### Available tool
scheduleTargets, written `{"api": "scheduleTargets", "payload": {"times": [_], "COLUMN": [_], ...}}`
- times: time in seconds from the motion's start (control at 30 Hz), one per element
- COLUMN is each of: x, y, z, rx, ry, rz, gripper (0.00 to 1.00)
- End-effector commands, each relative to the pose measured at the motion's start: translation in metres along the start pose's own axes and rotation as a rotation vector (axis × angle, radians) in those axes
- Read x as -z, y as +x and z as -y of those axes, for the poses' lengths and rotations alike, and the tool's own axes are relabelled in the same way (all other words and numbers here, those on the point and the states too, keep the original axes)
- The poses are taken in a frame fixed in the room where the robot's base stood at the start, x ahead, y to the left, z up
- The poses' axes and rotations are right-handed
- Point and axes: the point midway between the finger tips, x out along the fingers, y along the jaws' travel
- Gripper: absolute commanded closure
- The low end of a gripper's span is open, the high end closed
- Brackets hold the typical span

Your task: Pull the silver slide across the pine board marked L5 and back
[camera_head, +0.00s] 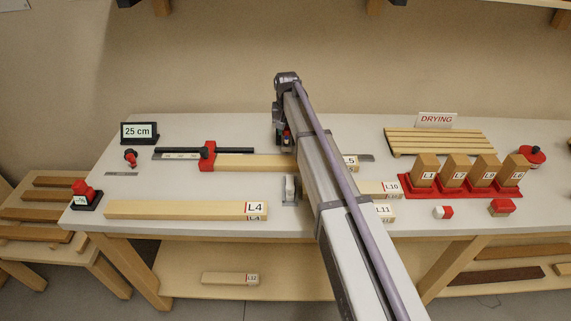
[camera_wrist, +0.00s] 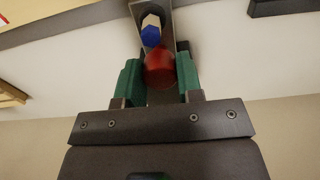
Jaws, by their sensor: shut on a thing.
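The pine board L5 (camera_head: 245,162) lies lengthwise on the bench, its left end at a red stop (camera_head: 207,156) and its label (camera_head: 350,162) to the right of my arm. My arm crosses above the board and hides part of it. My gripper (camera_head: 285,138) is at the board's far side, mostly hidden in the head view. In the wrist view my green fingers (camera_wrist: 159,80) are shut on a round red knob (camera_wrist: 159,66). Grey metal, seemingly the silver slide, lies around the knob, with a blue-and-white piece (camera_wrist: 150,35) beyond. A silver part (camera_head: 290,188) shows at the board's near side.
Board L4 (camera_head: 180,210) lies in front on the left. Boards L10 (camera_head: 377,188) and L11 (camera_head: 384,211) lie right of my arm. A red rack (camera_head: 460,193) holds several upright blocks. A slatted drying rack (camera_head: 440,142) and a 25 cm display (camera_head: 139,132) stand at the back.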

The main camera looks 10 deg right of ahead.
Motion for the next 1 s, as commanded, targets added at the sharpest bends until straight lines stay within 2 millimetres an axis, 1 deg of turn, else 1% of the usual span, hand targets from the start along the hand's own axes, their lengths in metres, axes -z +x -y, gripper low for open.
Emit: {"api": "scheduleTargets", "payload": {"times": [1.0], "x": [-0.065], "y": [0.0], "z": [0.0], "rx": [0.0], "ry": [0.0], "rz": [0.0], "gripper": [0.8]}}
